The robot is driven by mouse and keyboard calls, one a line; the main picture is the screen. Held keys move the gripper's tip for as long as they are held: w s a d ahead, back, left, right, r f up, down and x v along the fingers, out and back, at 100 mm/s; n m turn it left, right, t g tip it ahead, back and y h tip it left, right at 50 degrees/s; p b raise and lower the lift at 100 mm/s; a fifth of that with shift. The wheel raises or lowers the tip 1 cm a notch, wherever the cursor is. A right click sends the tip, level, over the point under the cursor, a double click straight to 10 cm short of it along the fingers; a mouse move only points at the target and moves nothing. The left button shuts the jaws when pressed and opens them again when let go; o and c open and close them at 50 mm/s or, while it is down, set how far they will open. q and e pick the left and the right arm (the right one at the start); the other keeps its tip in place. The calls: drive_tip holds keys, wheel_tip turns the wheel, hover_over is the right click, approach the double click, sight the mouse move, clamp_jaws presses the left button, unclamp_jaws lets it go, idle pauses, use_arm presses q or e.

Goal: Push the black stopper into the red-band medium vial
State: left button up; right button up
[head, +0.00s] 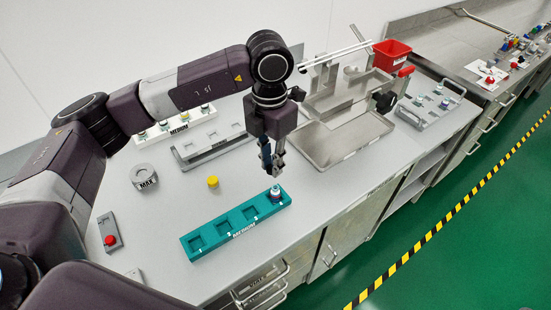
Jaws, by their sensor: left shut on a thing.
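A small vial (275,194) stands upright in the far-right well of the teal rack (215,246) marked MEDIUM. It looks whitish with a bluish-dark part; a red band cannot be made out at this size. My left gripper (272,171) points down just above and slightly left of the vial, apart from it. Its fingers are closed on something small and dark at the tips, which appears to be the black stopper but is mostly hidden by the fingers. My right gripper is not in view.
A yellow cap (213,182) and a grey cylinder marked MAX (144,177) are on the bench left of the gripper. A grey tray (345,143) with a metal apparatus stands behind right. A red bin (391,55) and a red-button box (109,232) also show.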

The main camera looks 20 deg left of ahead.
use_arm(q)
drive_tip(key=shift+w+d+f+n+b, duration=0.1)
drive_tip(key=shift+w+f+n+b, duration=0.2)
drive_tip(key=shift+f+n, duration=0.75)
drive_tip(key=shift+w+f+n+b, duration=0.3)
drive_tip(key=shift+f+n, duration=0.5)
drive_tip(key=shift+n, duration=0.4)
drive_tip(key=shift+w+d+f+n+b, duration=0.1)
drive_tip(key=shift+w+f+n+b, duration=0.2)
drive_tip(key=shift+f+n, duration=0.75)
drive_tip(key=shift+f+b, duration=0.9)
drive_tip(key=shift+f, duration=0.1)
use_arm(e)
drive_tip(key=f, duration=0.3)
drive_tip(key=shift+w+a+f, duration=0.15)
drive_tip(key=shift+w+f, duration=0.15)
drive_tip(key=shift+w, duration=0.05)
use_arm(q)
drive_tip(key=shift+r, duration=0.45)
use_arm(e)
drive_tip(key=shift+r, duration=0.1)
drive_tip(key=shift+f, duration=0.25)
